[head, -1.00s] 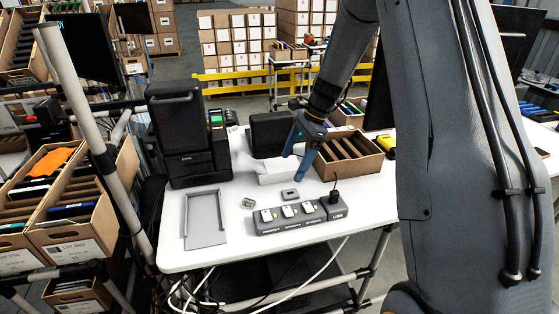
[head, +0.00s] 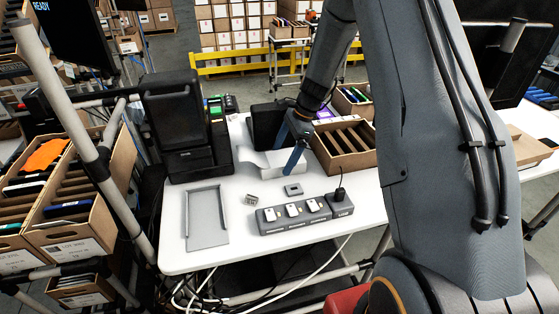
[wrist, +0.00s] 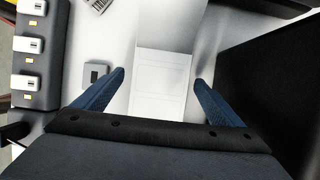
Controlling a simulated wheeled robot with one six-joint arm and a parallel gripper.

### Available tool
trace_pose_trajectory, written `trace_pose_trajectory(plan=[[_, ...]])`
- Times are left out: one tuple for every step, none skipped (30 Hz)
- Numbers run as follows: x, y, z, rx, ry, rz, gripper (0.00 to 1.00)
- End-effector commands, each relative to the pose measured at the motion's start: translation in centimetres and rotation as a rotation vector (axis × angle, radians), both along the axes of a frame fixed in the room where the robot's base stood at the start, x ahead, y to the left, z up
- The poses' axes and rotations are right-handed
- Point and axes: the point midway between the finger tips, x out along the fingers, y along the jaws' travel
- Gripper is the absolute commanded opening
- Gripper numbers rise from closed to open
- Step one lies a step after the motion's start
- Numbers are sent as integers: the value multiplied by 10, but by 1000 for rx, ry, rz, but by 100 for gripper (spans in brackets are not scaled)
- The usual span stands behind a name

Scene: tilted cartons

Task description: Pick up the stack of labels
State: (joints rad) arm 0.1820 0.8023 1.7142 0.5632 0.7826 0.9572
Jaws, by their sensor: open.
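The stack of labels (wrist: 160,82) shows in the wrist view as a white printed block, in a pale holder between my open fingers. My gripper (wrist: 159,80) has two blue fingers, one on each side of the stack, with visible gaps. In the head view my gripper (head: 288,158) is over the pale grey holder (head: 262,163) on the white table. I cannot tell its height over the stack. My fingers and arm partly hide the holder, and the labels are not clear in that view.
A grey strip with white devices (head: 305,213) and a small grey block (head: 293,190) lie in front. A divided carton (head: 345,150) stands close on the right. A black printer (head: 180,130) and a grey tray (head: 207,218) are on the left. A black box (head: 268,125) stands behind.

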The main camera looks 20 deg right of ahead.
Motion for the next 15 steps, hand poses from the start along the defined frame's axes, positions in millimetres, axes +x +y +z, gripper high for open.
trace_pose_trajectory(plan=[[-1, 3, -5, 0, 2, 1, 91], [0, 5, -8, 1, 2, 1, 91], [0, 6, -11, 1, 1, 1, 91], [0, 7, -13, 1, 1, 1, 91], [0, 8, -15, 0, 0, 1, 91], [0, 9, -17, 0, -1, 2, 91], [1, 9, -18, 0, -1, 2, 91], [1, 9, -18, 0, -1, 2, 91], [1, 9, -19, 0, -1, 3, 91], [1, 9, -19, 0, -1, 3, 91], [1, 9, -19, 0, -1, 3, 91], [1, 10, -19, 0, -1, 3, 91], [1, 10, -19, 0, -1, 3, 91], [1, 10, -19, 0, -1, 3, 87], [1, 10, -19, 0, -2, 4, 80]])
